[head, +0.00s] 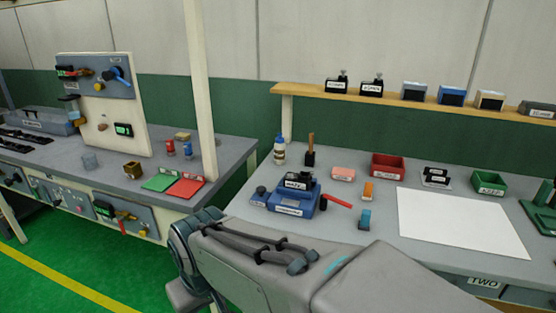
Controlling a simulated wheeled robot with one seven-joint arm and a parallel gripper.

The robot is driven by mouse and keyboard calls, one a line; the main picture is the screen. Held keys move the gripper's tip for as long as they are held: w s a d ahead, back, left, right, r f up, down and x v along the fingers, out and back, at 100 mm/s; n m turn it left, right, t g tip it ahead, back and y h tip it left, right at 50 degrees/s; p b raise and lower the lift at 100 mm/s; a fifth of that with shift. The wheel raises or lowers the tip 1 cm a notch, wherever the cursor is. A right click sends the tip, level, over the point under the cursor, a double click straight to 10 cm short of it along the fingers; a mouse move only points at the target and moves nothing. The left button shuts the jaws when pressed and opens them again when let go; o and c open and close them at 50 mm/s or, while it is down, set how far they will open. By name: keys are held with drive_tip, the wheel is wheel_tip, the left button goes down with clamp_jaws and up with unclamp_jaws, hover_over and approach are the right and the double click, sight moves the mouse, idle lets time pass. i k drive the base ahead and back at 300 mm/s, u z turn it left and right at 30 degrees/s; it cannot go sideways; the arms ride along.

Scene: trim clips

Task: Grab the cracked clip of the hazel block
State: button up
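No label in the head view is clear enough for me to tell which block is the hazel one. A black block (298,182) with a white label sits on a blue base (291,202) on the right bench, left of the white sheet. A small brown block (133,169) stands on the left bench. Clips and any crack are too small to make out. My arm crosses the bottom of the view in front of the right bench. My gripper is not visible.
The right bench holds a red bin (388,166), a green bin (489,182), a white sheet (460,222) with clear space, and a red-handled tool (336,201). A shelf (300,90) above carries several labelled blocks.

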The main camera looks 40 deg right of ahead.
sight(302, 180)
drive_tip(key=z, duration=0.85)
drive_tip(key=i, duration=0.75)
drive_tip(key=z, duration=1.25)
drive_tip(key=i, duration=0.4)
drive_tip(key=z, duration=0.35)
